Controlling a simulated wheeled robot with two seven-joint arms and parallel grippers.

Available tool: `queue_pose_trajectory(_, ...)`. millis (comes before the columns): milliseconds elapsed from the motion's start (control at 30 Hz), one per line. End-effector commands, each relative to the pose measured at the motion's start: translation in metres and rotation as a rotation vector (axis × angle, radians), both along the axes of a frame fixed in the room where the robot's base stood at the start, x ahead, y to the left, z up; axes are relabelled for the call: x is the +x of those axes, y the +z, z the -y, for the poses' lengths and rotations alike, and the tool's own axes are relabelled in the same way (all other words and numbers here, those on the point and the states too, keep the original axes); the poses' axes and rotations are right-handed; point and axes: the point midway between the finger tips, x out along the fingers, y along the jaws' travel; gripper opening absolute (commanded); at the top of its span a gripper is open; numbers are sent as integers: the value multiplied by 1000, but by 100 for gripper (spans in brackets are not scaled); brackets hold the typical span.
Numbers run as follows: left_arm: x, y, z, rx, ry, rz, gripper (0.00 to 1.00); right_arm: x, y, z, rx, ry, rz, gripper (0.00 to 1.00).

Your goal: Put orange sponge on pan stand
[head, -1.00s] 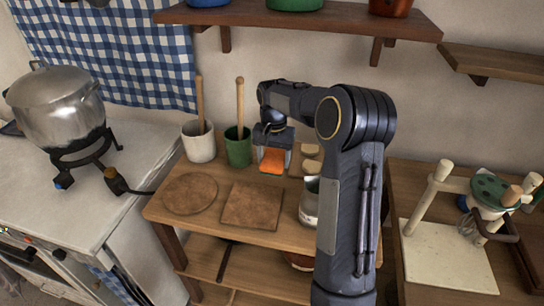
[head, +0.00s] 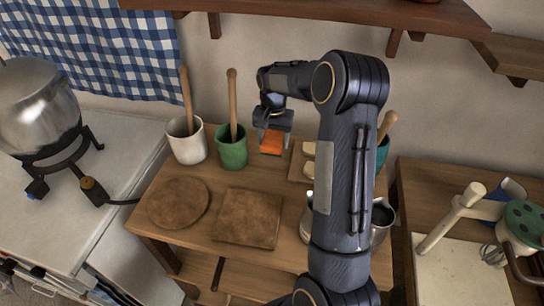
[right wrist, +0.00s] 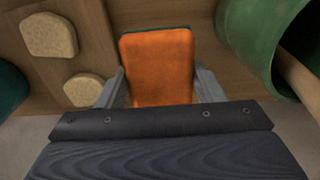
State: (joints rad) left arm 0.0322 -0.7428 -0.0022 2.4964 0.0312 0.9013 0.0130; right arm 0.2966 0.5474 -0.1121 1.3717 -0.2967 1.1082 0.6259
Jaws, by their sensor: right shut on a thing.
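The orange sponge (head: 271,142) is between the fingers of my right gripper (head: 272,130), to the right of the green cup. In the right wrist view the sponge (right wrist: 158,66) shows an orange face and a thin green far edge, with a finger against each side. The gripper is shut on it and seems to hold it a little above the wooden table. A round brown mat (head: 178,203) and a square brown mat (head: 248,217) lie bare at the table's front; I cannot tell whether either is the pan stand. My left gripper is not in view.
A white cup (head: 188,146) and a green cup (head: 232,153), each with a wooden handle in it, stand left of the sponge. Pale blocks (right wrist: 48,36) lie on its other side. A metal pot (head: 38,110) sits on a black burner. My right arm hides part of the table.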

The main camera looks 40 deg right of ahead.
Motion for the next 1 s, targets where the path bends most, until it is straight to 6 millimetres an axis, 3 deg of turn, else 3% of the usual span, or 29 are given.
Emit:
queue_pose_trajectory(433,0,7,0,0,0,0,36,0,-49,0,0,1,-3,36)
queue_pose_trajectory(800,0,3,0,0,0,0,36,0,-57,0,-2,1,1,36)
queue_pose_trajectory(833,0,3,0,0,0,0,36,0,-56,0,-1,1,2,62)
queue_pose_trajectory(1000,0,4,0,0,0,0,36,0,-55,0,-1,1,1,83)
